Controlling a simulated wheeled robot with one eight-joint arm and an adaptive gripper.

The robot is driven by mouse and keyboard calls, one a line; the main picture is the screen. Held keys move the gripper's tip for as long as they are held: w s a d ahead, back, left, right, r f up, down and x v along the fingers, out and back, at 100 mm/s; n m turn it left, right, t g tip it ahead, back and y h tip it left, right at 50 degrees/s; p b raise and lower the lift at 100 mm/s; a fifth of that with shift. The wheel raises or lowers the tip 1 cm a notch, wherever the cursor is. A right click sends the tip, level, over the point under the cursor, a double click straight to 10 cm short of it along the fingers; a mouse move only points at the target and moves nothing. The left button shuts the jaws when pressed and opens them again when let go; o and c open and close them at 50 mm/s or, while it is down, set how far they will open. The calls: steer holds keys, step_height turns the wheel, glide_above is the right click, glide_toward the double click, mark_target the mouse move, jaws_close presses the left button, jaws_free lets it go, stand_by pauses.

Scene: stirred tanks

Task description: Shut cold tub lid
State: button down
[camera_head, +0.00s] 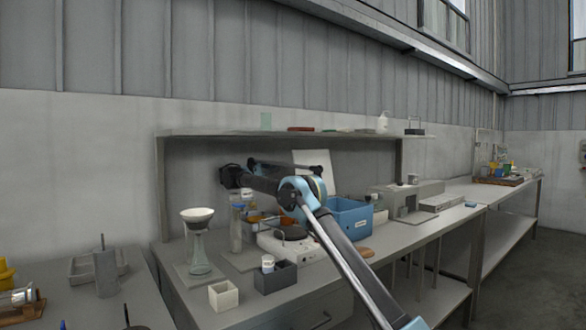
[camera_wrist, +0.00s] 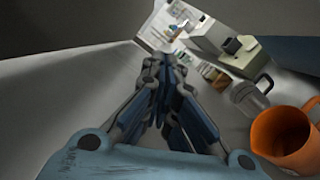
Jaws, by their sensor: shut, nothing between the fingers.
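The cold tub (camera_head: 350,220) is a blue open box on the bench, right of the hot plate. Its pale lid (camera_head: 312,160) stands upright, raised at the tub's back left. My gripper (camera_head: 322,170) is in front of the lid and above the tub's left part, pointing right. I cannot tell whether it touches the lid. In the wrist view my gripper (camera_wrist: 165,65) has its fingers together with nothing held. My arm's blue joint hides part of the tub's left side and the lower lid. The tub is not clearly recognisable in the wrist view.
A white hot plate (camera_head: 285,245) and a glass funnel stand (camera_head: 198,240) stand left of the tub. A shelf (camera_head: 220,133) runs above. A grey device (camera_head: 405,195) stands to the right. An orange jug (camera_wrist: 285,138) shows close by in the wrist view.

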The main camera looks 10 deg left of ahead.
steer(key=w+d+r, duration=0.2)
steer(key=d, duration=0.8)
steer(key=shift+w+d+r, duration=0.3)
steer(key=shift+r, duration=0.1)
